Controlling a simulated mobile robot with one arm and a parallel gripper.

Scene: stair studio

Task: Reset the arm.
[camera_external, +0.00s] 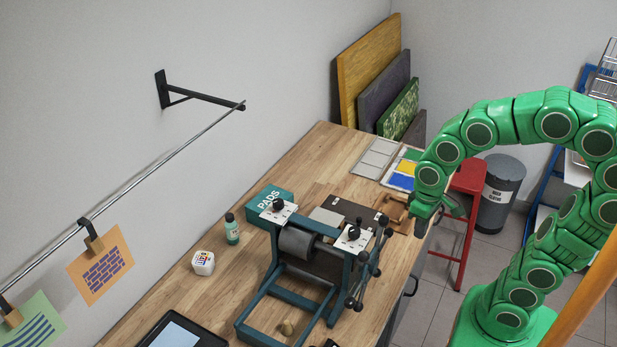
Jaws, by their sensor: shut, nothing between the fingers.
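My gripper (421,222) is at the end of my green arm, which arches in from the right side of the external view. It points down near the right edge of the wooden bench (316,155), beside the press. It is shut and holds nothing. A small brown wooden object (397,208) is just left of it; I cannot tell whether they touch. The fingertips are small and partly hidden by the gripper body.
A teal press (318,262) with dark handles stands left of my gripper. A red stool (462,215) and a grey bin (500,190) stand beyond the bench.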

